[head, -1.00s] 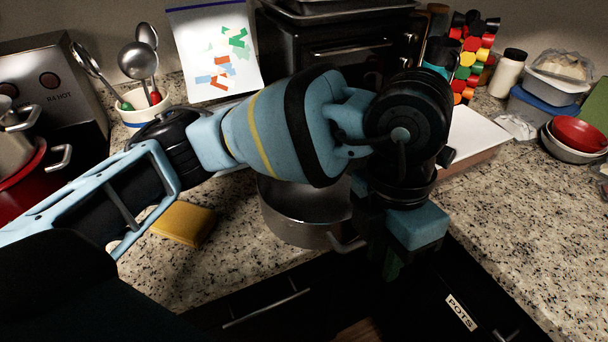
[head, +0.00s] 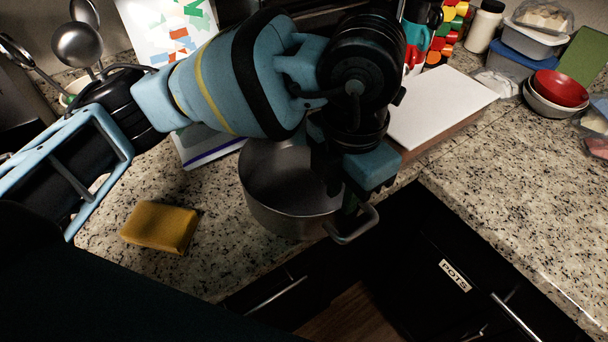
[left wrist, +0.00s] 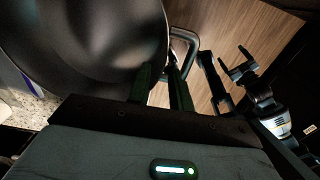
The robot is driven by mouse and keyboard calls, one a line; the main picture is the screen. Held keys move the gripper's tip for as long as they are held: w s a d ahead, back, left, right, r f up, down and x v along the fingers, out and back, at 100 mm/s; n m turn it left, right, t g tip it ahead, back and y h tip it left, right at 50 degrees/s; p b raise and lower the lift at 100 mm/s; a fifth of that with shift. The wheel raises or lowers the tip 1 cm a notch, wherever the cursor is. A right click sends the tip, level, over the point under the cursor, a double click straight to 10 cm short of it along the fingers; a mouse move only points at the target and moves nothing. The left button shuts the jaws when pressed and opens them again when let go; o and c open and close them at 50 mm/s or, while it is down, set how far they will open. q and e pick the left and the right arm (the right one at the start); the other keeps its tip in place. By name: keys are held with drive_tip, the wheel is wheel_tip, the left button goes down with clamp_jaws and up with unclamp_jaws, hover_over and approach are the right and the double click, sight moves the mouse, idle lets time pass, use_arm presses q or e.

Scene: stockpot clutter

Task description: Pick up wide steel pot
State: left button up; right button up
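The wide steel pot (head: 285,190) stands upright on the granite counter near its front edge, with a looped handle (head: 352,228) facing the front. My left gripper (head: 347,203) points down at the pot's rim beside that handle, partly hiding the rim. In the left wrist view, the pot (left wrist: 85,45) fills the upper left and its handle (left wrist: 188,45) shows beyond the fingers. The left gripper's green fingers (left wrist: 162,85) are apart, one over the pot's side, the other by the handle. Contact cannot be told. My right gripper (left wrist: 233,60) shows farther off, fingers apart and empty.
A yellow sponge (head: 160,228) lies left of the pot. A white board (head: 440,105) lies right of it. Bowls (head: 556,92) and food containers crowd the far right. A drawer front labelled POTS (head: 455,275) is below the counter.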

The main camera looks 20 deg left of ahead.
use_arm(q)
drive_tip(key=shift+w+d+f, duration=0.1)
drive_tip(key=shift+w+f, duration=0.05)
drive_tip(key=shift+f, duration=1.35)
drive_tip(key=shift+w+d+f, duration=0.1)
drive_tip(key=shift+w+f, duration=0.05)
drive_tip(key=shift+f, duration=1.3)
clamp_jaws()
